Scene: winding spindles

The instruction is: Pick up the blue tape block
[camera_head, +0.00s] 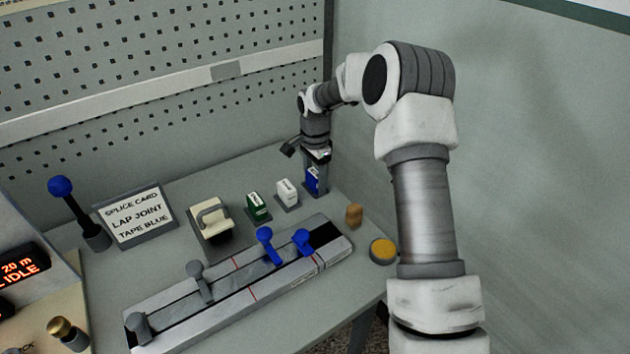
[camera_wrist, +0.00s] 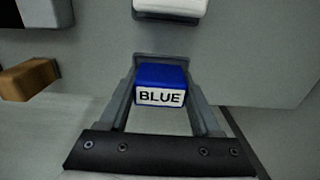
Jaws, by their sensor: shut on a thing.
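The blue tape block (camera_head: 313,180) is at the right end of the row of tape blocks, near the back right corner of the bench. My gripper (camera_head: 316,172) points down over it with its fingers around the block. In the wrist view the blue tape block (camera_wrist: 161,84) shows a white label reading BLUE. It sits between the two fingers of my gripper (camera_wrist: 163,95), which are shut on its sides. In the head view the block's base is close to the bench; I cannot tell whether it is lifted clear.
A white block (camera_head: 288,192) and a green block (camera_head: 258,206) stand left of it. A splicing rail (camera_head: 240,285) with blue and grey levers lies in front. A wooden peg (camera_head: 354,215) and a yellow-topped disc (camera_head: 383,250) are to the right. A sign (camera_head: 136,216) stands left.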

